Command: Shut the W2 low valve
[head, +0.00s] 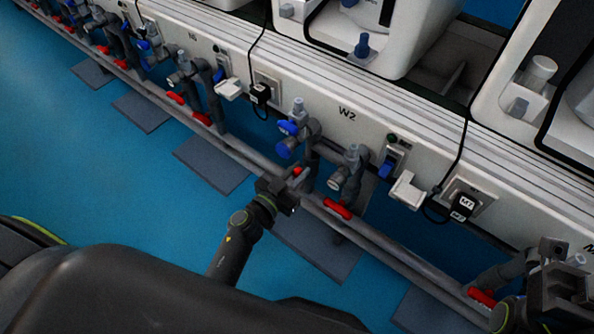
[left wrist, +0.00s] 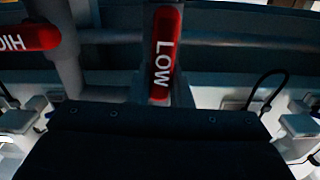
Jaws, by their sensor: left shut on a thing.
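The W2 low valve has a red handle (left wrist: 164,55) marked LOW, upright in the left wrist view and crosswise to the horizontal pipe there. In the head view only a small red bit of it (head: 297,171) shows beside my left gripper (head: 287,189), below the W2 label (head: 347,113). My left gripper is shut on this handle.
The red high handle (head: 338,209) lies along the pipe close by; it also shows in the left wrist view (left wrist: 28,37). A blue-knobbed fitting (head: 288,129) and a grey fitting (head: 347,176) stand above the pipe. The blue floor (head: 110,190) in front is clear.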

